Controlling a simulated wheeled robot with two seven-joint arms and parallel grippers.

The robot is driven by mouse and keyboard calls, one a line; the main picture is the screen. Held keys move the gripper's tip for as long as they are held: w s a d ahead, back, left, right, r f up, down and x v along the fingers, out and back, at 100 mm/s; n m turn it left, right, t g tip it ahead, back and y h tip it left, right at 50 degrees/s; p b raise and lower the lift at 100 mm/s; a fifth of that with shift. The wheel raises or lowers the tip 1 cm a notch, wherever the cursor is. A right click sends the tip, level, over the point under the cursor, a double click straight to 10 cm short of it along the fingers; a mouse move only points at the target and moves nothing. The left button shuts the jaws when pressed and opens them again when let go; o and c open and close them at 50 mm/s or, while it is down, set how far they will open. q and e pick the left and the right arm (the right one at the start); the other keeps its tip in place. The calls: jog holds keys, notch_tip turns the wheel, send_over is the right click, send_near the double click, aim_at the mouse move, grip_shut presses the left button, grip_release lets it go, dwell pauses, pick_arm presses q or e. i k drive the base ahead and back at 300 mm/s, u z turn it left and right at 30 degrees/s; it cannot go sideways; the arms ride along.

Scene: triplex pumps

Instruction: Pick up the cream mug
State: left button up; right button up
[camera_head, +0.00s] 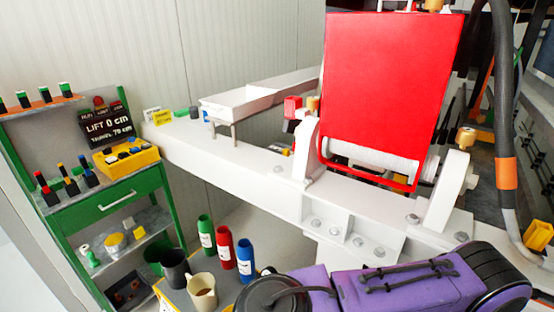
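The cream mug (202,290) stands near the bottom of the head view, on a low surface to the left of my purple arm. Its open top faces up, and its lower part is near the picture's bottom edge. A dark grey mug (175,268) stands just behind it to the left. Neither of my grippers shows in this view. A purple and black arm of mine crosses the lower right, and its black round end lies to the right of the mug, apart from it.
Green (206,231), red (223,247) and blue (245,259) bottles stand right behind the mug. A white beam (250,170) and a red panel (390,85) are behind.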

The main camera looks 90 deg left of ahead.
aim_at(202, 289)
jog(key=u, duration=0.05)
jog(key=i, duration=0.2)
jog(key=u, duration=0.6)
jog(key=k, duration=1.35)
jog(key=u, duration=1.65)
jog(key=i, duration=0.45)
